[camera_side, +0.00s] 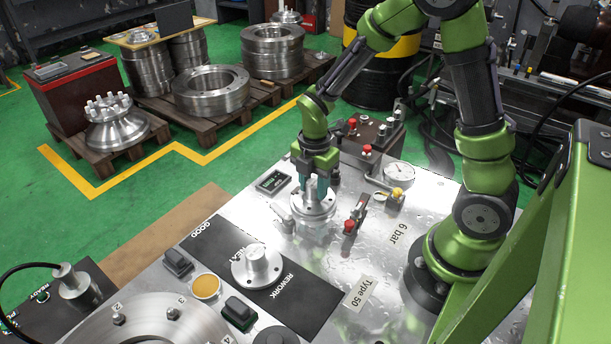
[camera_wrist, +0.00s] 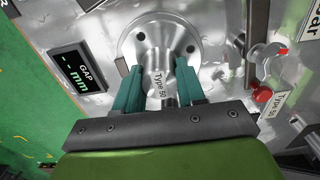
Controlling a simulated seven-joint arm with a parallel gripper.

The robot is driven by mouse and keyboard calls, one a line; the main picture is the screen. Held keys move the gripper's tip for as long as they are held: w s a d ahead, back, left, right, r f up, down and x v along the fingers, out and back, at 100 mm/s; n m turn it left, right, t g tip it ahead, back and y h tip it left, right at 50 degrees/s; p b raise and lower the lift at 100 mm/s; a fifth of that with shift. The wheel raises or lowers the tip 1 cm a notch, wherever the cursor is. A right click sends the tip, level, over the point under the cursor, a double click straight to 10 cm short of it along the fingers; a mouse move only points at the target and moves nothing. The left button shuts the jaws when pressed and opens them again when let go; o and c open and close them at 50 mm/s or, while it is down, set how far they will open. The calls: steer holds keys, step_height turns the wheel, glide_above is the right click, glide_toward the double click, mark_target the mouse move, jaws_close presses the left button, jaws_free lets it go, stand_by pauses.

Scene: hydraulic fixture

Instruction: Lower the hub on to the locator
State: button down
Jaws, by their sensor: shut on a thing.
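The hub (camera_side: 313,207), a silver flanged part with a raised boss, is under my gripper (camera_side: 317,188) in the side view. In the wrist view the hub (camera_wrist: 146,44) shows a round flange with holes and a "Type 50" label on its boss. My gripper (camera_wrist: 158,78) has its two teal fingers shut on the boss, one on each side. The locator is hidden beneath the hub. I cannot tell whether the flange is seated or slightly above it.
A gap display (camera_side: 273,182) stands left of the hub and reads dashes in the wrist view. A red-knobbed clamp (camera_side: 352,221) is close on the right. Another flanged hub (camera_side: 257,266) sits on the black GOOD/REWORK mat (camera_side: 293,305). A pressure gauge (camera_side: 399,173) is behind right.

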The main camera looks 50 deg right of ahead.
mark_target(313, 184)
steer(key=shift+f, duration=0.1)
stand_by(0.3)
steer(key=c, duration=0.6)
jaws_free()
step_height(313, 184, up, 17)
steer(key=s+a+r+m+t, duration=0.1)
steer(key=s+m+t, duration=0.1)
steer(key=m, duration=0.5)
steer(key=s+a+r+m+t+y, duration=0.1)
steer(key=s+a+r+m+t, duration=0.1)
steer(key=s+m, duration=0.2)
steer(key=s+a+r+m+t+y, duration=0.1)
steer(key=s+a+m+t, duration=0.1)
steer(key=m, duration=0.9)
steer(key=shift+s+a+r+t, duration=0.15)
steer(key=shift+s+r+t, duration=0.1)
steer(key=shift+s+t, duration=0.4)
